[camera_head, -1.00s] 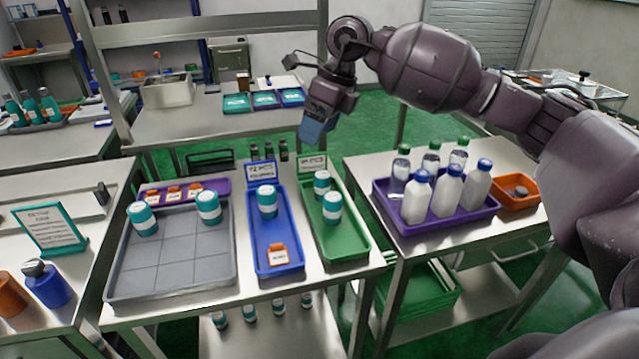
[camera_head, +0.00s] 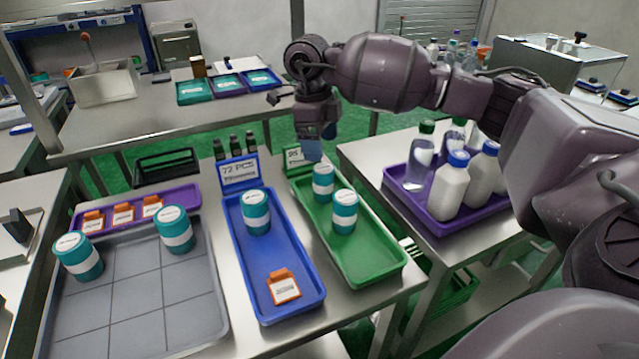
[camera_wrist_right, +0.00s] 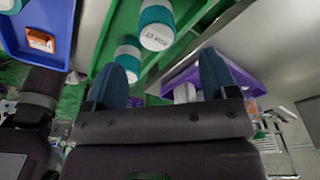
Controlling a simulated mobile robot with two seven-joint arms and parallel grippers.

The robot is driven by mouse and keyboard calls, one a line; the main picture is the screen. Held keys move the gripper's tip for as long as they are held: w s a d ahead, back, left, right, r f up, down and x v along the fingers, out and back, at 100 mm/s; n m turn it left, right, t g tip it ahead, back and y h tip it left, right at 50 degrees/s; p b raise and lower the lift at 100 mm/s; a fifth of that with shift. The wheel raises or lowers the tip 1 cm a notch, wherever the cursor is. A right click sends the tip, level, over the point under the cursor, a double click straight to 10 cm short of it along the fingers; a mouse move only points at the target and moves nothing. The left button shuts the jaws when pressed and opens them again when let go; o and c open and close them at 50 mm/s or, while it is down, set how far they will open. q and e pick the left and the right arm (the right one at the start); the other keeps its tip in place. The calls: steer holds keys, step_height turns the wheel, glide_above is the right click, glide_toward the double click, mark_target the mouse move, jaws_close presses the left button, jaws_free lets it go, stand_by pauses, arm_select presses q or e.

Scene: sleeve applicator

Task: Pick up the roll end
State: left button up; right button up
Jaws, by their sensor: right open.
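I cannot tell for sure which thing is the roll end. Small orange pieces with white labels are in view: one orange piece (camera_head: 283,287) lies in the blue tray (camera_head: 308,306), and several sit in the purple strip tray (camera_head: 186,193). My right gripper (camera_head: 312,152) points down above the far end of the green tray (camera_head: 378,270), apart from the jars there. In the right wrist view its two blue fingers (camera_wrist_right: 168,78) are spread with nothing between them. One orange piece (camera_wrist_right: 40,40) also shows at that view's upper left. My left gripper is not in view.
A sign (camera_head: 239,171) stands behind the blue tray. Bottles (camera_head: 447,188) fill a purple tray at right. Most of the grey tray is bare.

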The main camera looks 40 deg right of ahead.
mark_target(323, 168)
steer(key=f, duration=0.4)
steer(key=shift+s+d, duration=0.15)
steer(key=shift+s, duration=0.05)
steer(key=shift+f, duration=0.35)
steer(key=f, duration=0.3)
steer(key=f+b, duration=0.1)
steer(key=shift+s+f, duration=0.35)
steer(key=shift+r, duration=0.1)
steer(key=shift+c, duration=0.5)
steer(key=c, duration=0.9)
